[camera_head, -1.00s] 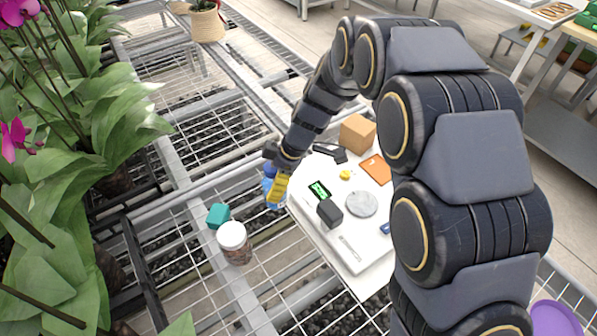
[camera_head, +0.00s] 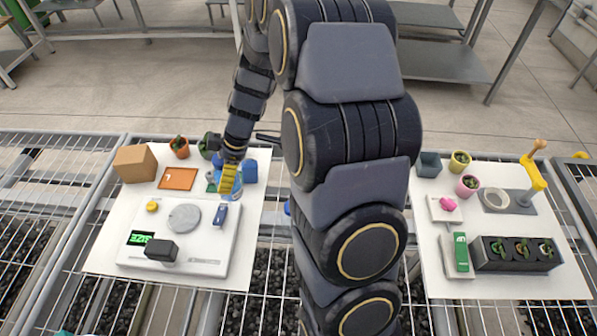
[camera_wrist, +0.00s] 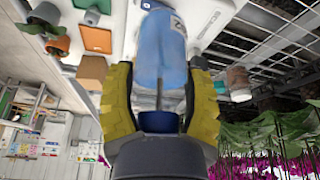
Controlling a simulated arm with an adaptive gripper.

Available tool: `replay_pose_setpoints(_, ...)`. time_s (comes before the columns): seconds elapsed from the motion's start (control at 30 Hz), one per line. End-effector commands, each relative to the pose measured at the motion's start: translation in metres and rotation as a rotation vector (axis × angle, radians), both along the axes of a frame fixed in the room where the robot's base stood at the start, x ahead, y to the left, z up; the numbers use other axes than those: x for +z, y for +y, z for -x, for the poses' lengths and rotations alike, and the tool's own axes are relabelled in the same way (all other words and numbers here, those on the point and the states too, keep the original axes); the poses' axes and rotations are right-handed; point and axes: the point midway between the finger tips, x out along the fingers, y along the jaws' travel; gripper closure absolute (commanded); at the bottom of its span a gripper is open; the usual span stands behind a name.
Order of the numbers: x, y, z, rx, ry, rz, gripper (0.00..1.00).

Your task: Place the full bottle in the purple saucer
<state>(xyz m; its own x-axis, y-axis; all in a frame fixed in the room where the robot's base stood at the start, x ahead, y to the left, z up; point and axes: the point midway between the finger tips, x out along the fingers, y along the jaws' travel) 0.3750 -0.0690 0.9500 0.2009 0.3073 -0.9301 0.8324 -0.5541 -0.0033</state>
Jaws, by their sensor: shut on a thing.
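My gripper (camera_wrist: 160,110) is shut around the upper part of a translucent blue bottle with a dark blue cap (camera_wrist: 159,122). The body of the bottle (camera_wrist: 160,55) reaches away from the yellow fingers and carries a pale label; I cannot tell its fill level. The purple saucer is not in view now.
The left white board (camera_head: 105,255) bears a scale (camera_head: 215,250), a cardboard box (camera_head: 135,163), an orange card (camera_head: 178,179) and a blue container (camera_head: 250,172). The right board (camera_head: 430,280) holds small pots, a black planter tray (camera_head: 490,262) and a yellow-handled tool (camera_head: 534,172).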

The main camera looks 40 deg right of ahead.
Motion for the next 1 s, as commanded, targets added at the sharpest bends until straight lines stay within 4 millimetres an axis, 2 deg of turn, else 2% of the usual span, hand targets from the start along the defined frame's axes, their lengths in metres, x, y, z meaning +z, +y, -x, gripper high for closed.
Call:
replay_pose_setpoints(0.03, 0.001, -0.024, 0.009, -0.074, -0.001, 0.0, 0.79)
replay_pose_setpoints(0.2, 0.002, -0.088, 0.047, -0.293, 0.001, -0.004, 0.79)
replay_pose_setpoints(0.3, 0.002, -0.121, 0.073, -0.422, -0.002, -0.003, 0.79)
replay_pose_setpoints(0.5, 0.003, -0.172, 0.134, -0.672, -0.006, -0.005, 0.79)
replay_pose_setpoints(0.63, 0.004, -0.194, 0.17, -0.812, -0.012, -0.006, 0.79)
replay_pose_setpoints(0.8, 0.004, -0.207, 0.203, -0.931, -0.014, -0.006, 0.79)
replay_pose_setpoints(0.9, 0.004, -0.211, 0.213, -0.968, -0.016, -0.006, 0.79)
replay_pose_setpoints(1.0, 0.001, -0.217, 0.214, -0.982, -0.016, -0.006, 0.79)
